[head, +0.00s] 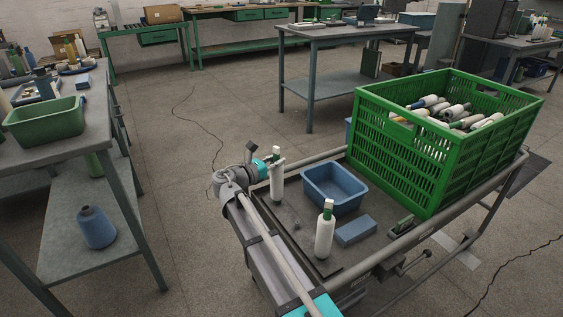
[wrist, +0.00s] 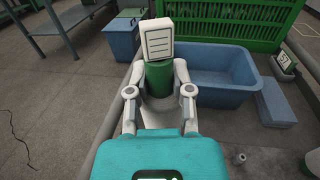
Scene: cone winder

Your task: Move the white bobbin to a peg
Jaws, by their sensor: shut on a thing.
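A white bobbin (head: 277,188) with a green neck is upright in my gripper (head: 272,160), over the left side of the cart. In the wrist view my gripper (wrist: 160,92) has its two fingers on either side of the bobbin's green neck (wrist: 159,76). A white lined top piece (wrist: 157,40) shows above the neck. The bobbin's lower body is mostly hidden there by my gripper; I cannot tell whether its base touches the cart. A second white bobbin (head: 324,236) with a green top stands on the cart, apart from my gripper.
A blue bin (head: 334,203) and a blue block (head: 356,231) sit on the cart (head: 283,222). A tall green crate (head: 395,155) with several bobbins stands on its right. A table with a green bin (head: 45,127) and a blue cone (head: 96,228) on its lower shelf is left.

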